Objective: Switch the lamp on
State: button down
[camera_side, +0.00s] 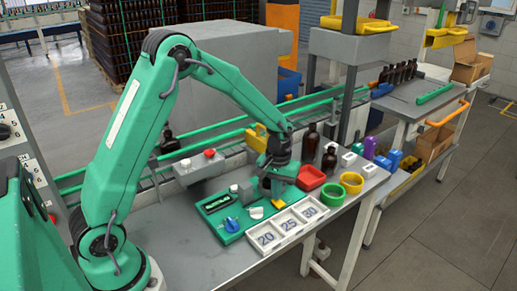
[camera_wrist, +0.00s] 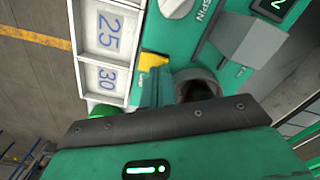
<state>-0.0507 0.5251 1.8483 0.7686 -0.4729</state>
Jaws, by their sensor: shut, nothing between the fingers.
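My gripper (camera_side: 275,197) is shut and empty, low over the right end of a green panel (camera_side: 243,230). The panel carries a blue knob (camera_side: 231,225), a dark display (camera_side: 217,203) and a white part (camera_side: 256,212). In the wrist view a grey block (camera_wrist: 252,40) is near the word SPIN.
A white tray (camera_side: 263,251) marked 20, 25 and 30 lies along the panel's front. A red bowl (camera_side: 310,178), green ring (camera_side: 333,194), yellow ring (camera_side: 352,183) and brown bottles (camera_side: 330,160) stand to the right. A grey box (camera_side: 199,170) with a red button is behind.

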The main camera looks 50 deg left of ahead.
jog(key=shift+f, duration=0.4)
dwell(0.4)
jog(key=shift+r, duration=3.55)
jog(key=s+d+r+m+t, duration=0.1)
jog(key=s+r+m+t, duration=0.2)
jog(key=s+r, duration=0.8)
jog(key=s+d+r+m+t, duration=0.1)
jog(key=s+r+m+t, duration=0.1)
jog(key=s, duration=0.9)
jog(key=shift+s+d+r+m+t, duration=0.15)
jog(key=shift+s+r+m+t, duration=0.2)
jog(key=shift+r+m, duration=0.2)
